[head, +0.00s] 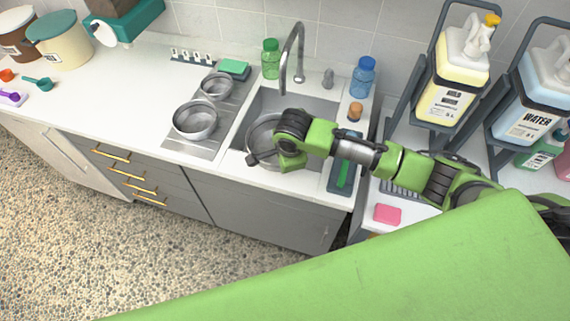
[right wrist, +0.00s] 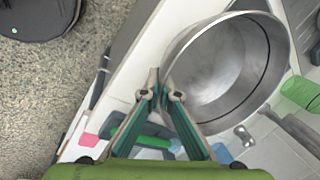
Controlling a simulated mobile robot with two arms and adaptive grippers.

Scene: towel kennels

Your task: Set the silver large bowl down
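The silver large bowl (head: 262,131) is at the sink (head: 318,106) in the head view, partly hidden by my right arm. In the right wrist view the bowl (right wrist: 222,70) fills the upper right, and its inside looks empty. My right gripper (right wrist: 160,90) is shut on the near rim, with one finger on each side of the wall. In the head view my right gripper (head: 284,160) is at the bowl's front right side. I cannot tell whether the bowl's underside touches the sink. My left gripper is out of view.
Two smaller silver bowls (head: 195,120) (head: 216,87) stand on the drainboard left of the sink. A faucet (head: 292,62), green bottle (head: 270,59) and blue bottle (head: 363,78) are behind it. A dark tray (head: 340,185) is to the right. The left counter has free room.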

